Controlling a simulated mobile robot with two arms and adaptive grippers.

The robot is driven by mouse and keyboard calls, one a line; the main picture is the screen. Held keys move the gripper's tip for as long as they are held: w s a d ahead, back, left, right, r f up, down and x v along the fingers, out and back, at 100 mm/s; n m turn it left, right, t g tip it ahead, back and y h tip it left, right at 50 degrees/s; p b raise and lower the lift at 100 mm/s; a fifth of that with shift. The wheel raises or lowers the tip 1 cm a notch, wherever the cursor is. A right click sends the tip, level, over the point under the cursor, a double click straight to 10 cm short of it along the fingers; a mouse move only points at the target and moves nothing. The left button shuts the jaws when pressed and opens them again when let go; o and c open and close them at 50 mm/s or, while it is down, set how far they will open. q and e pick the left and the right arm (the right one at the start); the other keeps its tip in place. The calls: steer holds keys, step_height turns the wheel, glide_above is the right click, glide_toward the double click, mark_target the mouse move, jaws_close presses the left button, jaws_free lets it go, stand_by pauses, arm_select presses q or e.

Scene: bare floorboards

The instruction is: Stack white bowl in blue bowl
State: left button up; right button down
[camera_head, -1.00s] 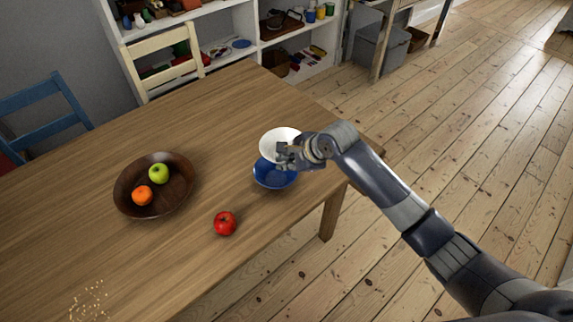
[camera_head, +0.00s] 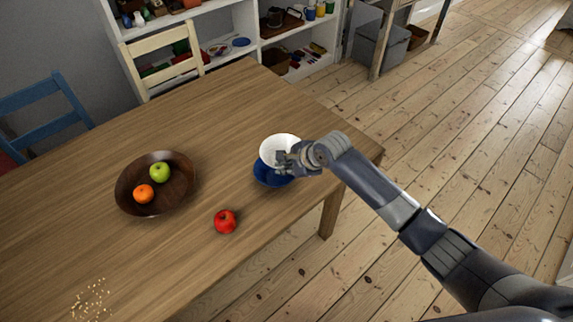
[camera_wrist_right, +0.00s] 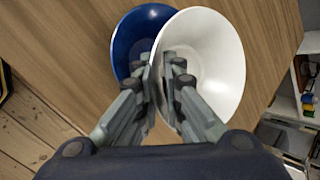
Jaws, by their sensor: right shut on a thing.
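The white bowl (camera_head: 277,147) is gripped at its near rim by my right gripper (camera_head: 287,161) near the table's right edge. In the right wrist view the white bowl (camera_wrist_right: 215,62) is tilted, with its wall between the two fingers of my right gripper (camera_wrist_right: 165,75). The blue bowl (camera_head: 266,176) stands on the table. The white bowl and gripper cover much of it from the head. In the right wrist view the blue bowl (camera_wrist_right: 132,38) shows to the left, partly behind the white bowl. I cannot tell whether the bowls touch. My left gripper is out of view.
A brown wooden bowl (camera_head: 126,198) holds an orange (camera_head: 144,194) and a green apple (camera_head: 159,172). A red apple (camera_head: 225,221) lies in front of the blue bowl. Small crumbs (camera_head: 92,298) lie at the table's near left. The table (camera_head: 215,115) has clear room behind the bowls.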

steer(key=shift+f, duration=0.1)
steer(key=c, duration=1.7)
jaws_free()
steer(key=shift+d+r, duration=0.1)
steer(key=shift+r, duration=0.45)
steer(key=v, duration=1.1)
steer(key=shift+s+r, duration=0.25)
steer(key=shift+r, duration=0.05)
steer(key=shift+d, duration=0.15)
